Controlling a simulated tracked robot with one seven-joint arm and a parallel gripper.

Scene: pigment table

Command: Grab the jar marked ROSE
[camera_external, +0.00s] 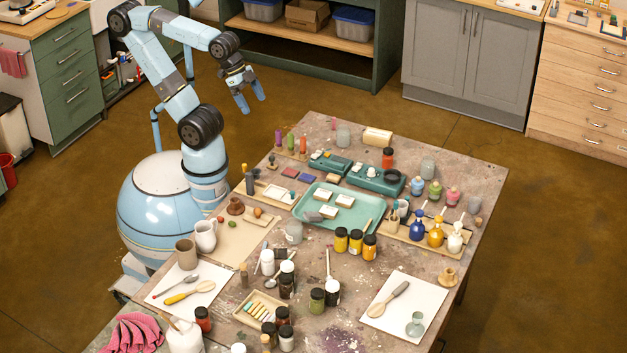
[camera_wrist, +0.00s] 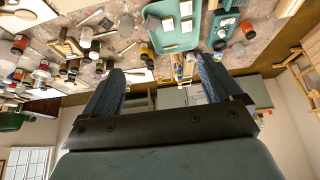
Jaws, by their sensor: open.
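No label reading ROSE is legible in either view, so I cannot tell which jar it is. Several small jars stand on the table: three yellow-orange jars with black lids (camera_external: 355,243) near the middle, dark-lidded jars (camera_external: 286,282) at the front, a red jar (camera_external: 388,158) at the back and a red jar (camera_external: 203,319) at the front left. A pink stoppered bottle (camera_external: 452,196) stands at the right. My gripper (camera_external: 252,102) is open and empty, raised beyond the table's back left. In the wrist view, its two fingers (camera_wrist: 160,70) are apart with nothing gripped between them.
A teal tray (camera_external: 374,214) with white blocks lies mid-table. Blue, yellow and white bottles (camera_external: 436,236) stand right of it. White boards with tools lie front left and front right (camera_external: 426,297). A white jug (camera_external: 205,236) stands near my base. Jars crowd the front.

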